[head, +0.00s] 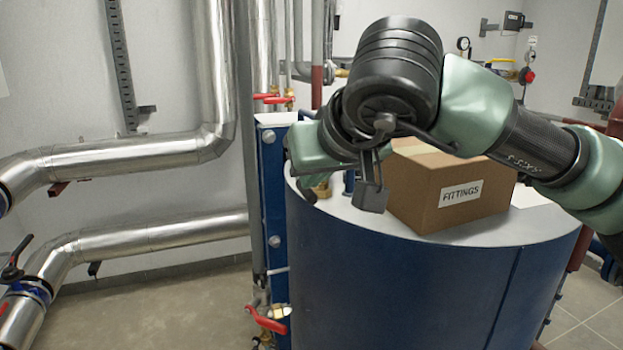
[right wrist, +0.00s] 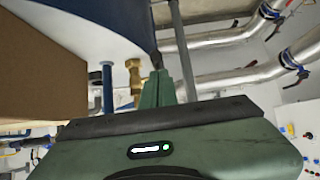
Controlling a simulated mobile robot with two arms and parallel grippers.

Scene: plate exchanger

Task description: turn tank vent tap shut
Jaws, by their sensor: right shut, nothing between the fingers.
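A brass fitting, apparently the tank vent tap (head: 322,189), stands at the left rim of the tank's (head: 420,290) pale top. It also shows in the right wrist view (right wrist: 134,77), where the scene looks upside down. Its handle cannot be made out. My right gripper (head: 306,191) is over that rim, its green body partly covering the fitting. In the right wrist view its fingers (right wrist: 158,85) are together and empty, just right of the brass fitting. I cannot tell whether they touch it. My left gripper is out of view.
A cardboard box marked FITTINGS (head: 455,195) stands on the tank top, right of my gripper. A short blue pipe (right wrist: 107,85) is beside the brass fitting. A blue frame (head: 275,215) and grey pipe are close left of the tank. A red-handled valve (head: 266,320) is lower down.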

